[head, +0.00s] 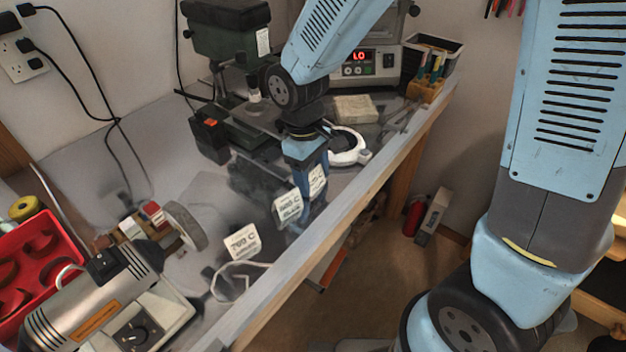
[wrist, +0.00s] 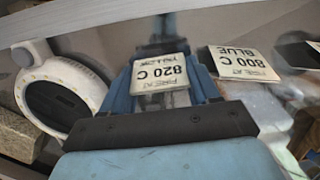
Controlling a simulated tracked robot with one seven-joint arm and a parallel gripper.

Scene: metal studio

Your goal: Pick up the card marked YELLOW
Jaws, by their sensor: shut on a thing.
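The card marked 820 C (wrist: 160,73) appears upside down in the wrist view, between the fingers of my gripper (wrist: 165,88). Its small colour word looks like YELLOW but is hard to read. My gripper is shut on this card. In the head view the same card (head: 317,180) shows at my gripper (head: 310,178), low over the bench and partly covered by the fingers. The 800 C BLUE card (head: 288,207) stands just left of it, and also shows in the wrist view (wrist: 244,63). A 760 C card (head: 242,242) stands nearer the front.
A white ring lamp (head: 348,147) lies close behind my gripper. A green drill press (head: 230,40) and a grey device with a red display (head: 365,65) stand at the back. A metal motor tool (head: 90,300) and red tray (head: 30,255) are at left. The bench edge (head: 330,220) runs close to the right.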

